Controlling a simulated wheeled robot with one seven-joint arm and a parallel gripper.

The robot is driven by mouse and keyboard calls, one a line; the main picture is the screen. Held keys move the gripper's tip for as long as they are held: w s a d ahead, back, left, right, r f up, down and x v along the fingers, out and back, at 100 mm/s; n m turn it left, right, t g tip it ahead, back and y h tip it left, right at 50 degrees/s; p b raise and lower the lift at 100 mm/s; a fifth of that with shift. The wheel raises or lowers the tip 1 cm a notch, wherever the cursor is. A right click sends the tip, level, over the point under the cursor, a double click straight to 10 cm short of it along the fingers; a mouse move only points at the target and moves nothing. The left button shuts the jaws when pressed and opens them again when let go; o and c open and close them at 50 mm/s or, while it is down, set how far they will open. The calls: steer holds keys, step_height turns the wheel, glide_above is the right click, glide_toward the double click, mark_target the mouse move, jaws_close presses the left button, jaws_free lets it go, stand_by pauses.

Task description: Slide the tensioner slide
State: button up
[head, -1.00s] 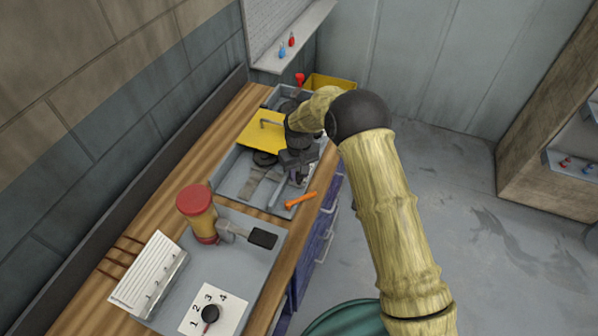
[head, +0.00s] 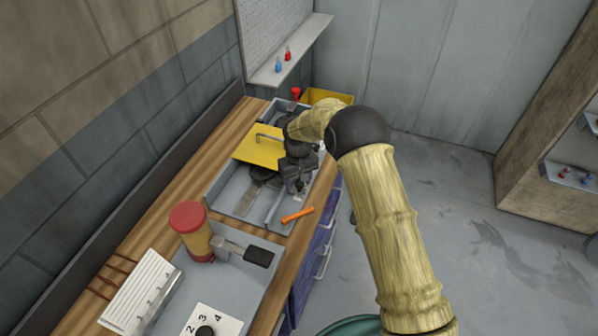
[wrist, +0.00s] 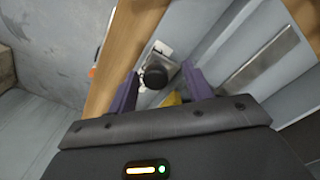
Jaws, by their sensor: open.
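A black round knob (wrist: 157,74) on a small pale metal plate (wrist: 160,49) shows in the wrist view; it looks like the tensioner slide. It lies between the two purple fingers of my gripper (wrist: 160,86), which are spread apart with nothing clamped. A small yellow piece (wrist: 172,98) shows just below the knob, partly hidden by my gripper. In the head view my gripper (head: 297,186) is low over the right side of the grey tray unit (head: 212,192) and hides the knob. I cannot tell whether the fingers touch it.
A yellow cover with a handle (head: 258,148) sits left of my gripper. An orange lever (head: 297,215) sticks out at the tray's front right. Open floor lies right of the bench.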

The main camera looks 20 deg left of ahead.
mark_target(298, 184)
step_height(298, 184, up, 17)
steer(key=b, duration=0.4)
steer(key=shift+r, duration=0.15)
stand_by(0.3)
